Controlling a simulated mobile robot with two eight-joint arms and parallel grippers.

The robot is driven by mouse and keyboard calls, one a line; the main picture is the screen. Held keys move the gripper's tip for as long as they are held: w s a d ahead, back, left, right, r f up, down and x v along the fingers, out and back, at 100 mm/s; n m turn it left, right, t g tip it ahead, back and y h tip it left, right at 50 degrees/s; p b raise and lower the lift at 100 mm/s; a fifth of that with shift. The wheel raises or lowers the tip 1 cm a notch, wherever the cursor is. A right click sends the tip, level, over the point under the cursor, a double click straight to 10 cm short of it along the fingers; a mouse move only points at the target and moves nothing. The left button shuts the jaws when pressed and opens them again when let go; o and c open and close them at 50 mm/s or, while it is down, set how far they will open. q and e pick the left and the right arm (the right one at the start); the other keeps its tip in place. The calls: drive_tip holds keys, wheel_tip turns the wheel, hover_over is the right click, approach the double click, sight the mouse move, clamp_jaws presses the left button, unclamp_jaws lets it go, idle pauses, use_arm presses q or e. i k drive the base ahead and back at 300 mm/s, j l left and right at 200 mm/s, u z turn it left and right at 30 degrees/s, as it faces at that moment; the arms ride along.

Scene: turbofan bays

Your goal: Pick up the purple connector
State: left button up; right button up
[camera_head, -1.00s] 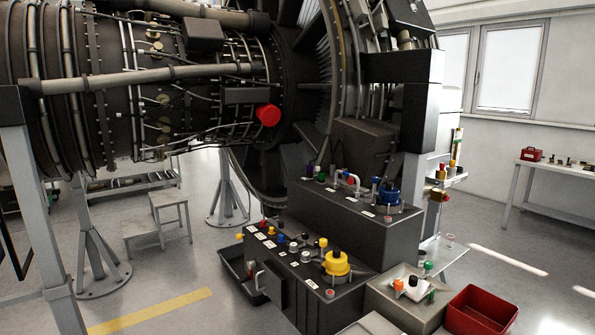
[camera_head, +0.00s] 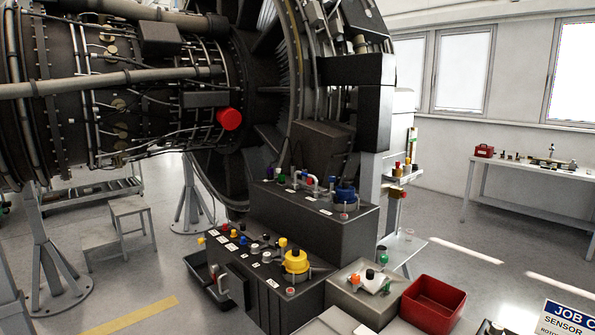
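A small dark purple connector (camera_head: 270,173) stands at the left end of the top of the upper dark box, beside a green one (camera_head: 281,179). It is small at this distance, so its exact shape is hard to tell. Neither my left nor my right gripper is in view.
The upper box (camera_head: 330,228) also carries a large blue connector (camera_head: 345,193). A lower dark box (camera_head: 258,300) in front holds a yellow connector (camera_head: 296,261) and several small caps. A red bin (camera_head: 433,303) stands at right. A jet engine fills the upper left. Floor at right is open.

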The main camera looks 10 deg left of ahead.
sight(270, 170)
drive_tip(key=u, duration=0.45)
drive_tip(key=i+j, duration=0.35)
drive_tip(key=j, duration=0.15)
drive_tip(key=i+j, duration=0.4)
drive_tip(key=j+z, duration=0.05)
